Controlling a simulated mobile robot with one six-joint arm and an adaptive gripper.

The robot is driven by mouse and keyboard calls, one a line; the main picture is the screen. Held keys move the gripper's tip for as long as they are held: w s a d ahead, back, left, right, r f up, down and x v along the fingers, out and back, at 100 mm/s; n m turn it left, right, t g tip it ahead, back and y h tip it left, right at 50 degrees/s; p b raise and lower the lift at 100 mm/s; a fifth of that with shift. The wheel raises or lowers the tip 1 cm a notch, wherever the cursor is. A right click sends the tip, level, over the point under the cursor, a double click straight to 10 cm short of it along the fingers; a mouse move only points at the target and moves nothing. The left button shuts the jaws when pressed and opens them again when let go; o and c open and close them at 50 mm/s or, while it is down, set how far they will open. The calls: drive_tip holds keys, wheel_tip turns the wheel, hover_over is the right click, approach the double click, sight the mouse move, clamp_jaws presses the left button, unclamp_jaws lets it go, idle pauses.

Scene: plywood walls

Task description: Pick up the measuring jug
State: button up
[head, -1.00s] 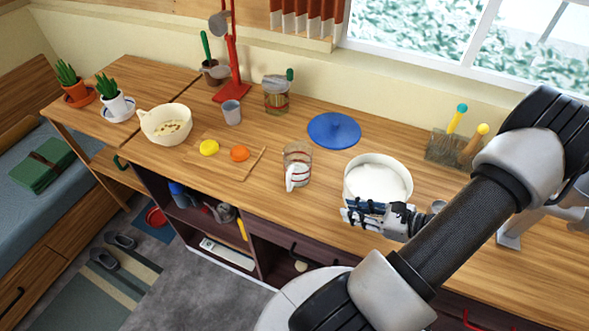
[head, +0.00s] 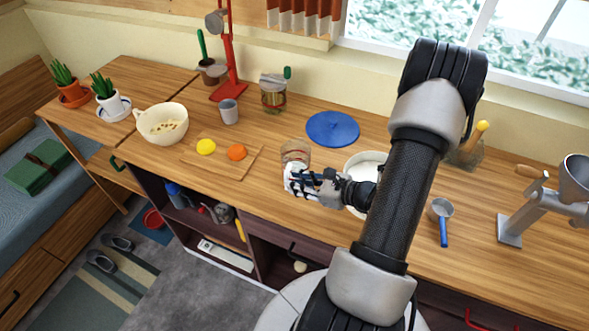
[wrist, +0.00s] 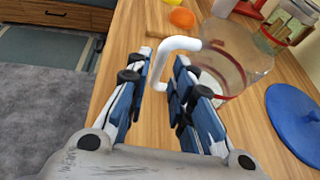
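The measuring jug (head: 295,152) stands upright on the wooden counter. It is clear with red markings and a white handle. In the wrist view the clear jug (wrist: 232,62) is just beyond the fingertips, and its white handle (wrist: 168,47) reaches toward the gap between the fingers. My gripper (head: 292,181) is at the jug's near side and hides its lower part in the head view. In the wrist view my gripper (wrist: 162,75) is open, with its blue-padded fingers apart and nothing clearly held between them.
A white pot (head: 364,164) stands close to the right, partly behind my arm. A blue lid (head: 333,128) lies behind the jug. A cutting board (head: 236,171) with yellow and orange pieces is to the left. The counter's front edge is near.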

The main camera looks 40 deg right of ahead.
drive_tip(key=x, duration=0.4)
drive_tip(key=shift+w+f+b, duration=0.15)
drive_tip(key=shift+b, duration=0.15)
drive_tip(key=shift+c, duration=0.2)
clamp_jaws()
